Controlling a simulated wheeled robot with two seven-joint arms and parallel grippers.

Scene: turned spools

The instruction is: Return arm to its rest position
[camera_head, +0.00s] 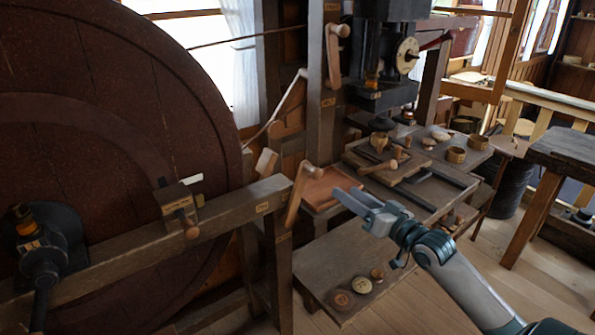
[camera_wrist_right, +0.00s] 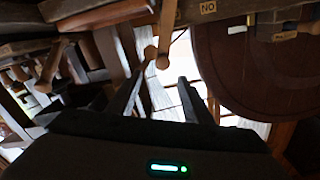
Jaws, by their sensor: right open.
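My right arm comes in from the lower right of the head view. Its gripper (camera_head: 349,195) is open and empty, in front of a reddish-brown wooden tray (camera_head: 330,187) and to the right of a wooden lever (camera_head: 297,196). In the right wrist view the two dark fingers of the right gripper (camera_wrist_right: 160,92) stand apart with nothing between them. Wooden lever ends (camera_wrist_right: 163,60) show beyond the fingertips. I cannot tell whether the gripper touches the tray. My left gripper is in neither view.
A large dark red wheel (camera_head: 110,130) and a timber beam (camera_head: 130,250) fill the left. A workbench with a small board (camera_head: 395,168) and wooden pieces stands behind my right gripper. A low shelf (camera_head: 330,262) holds several round discs. Open floor (camera_head: 545,250) lies at the right.

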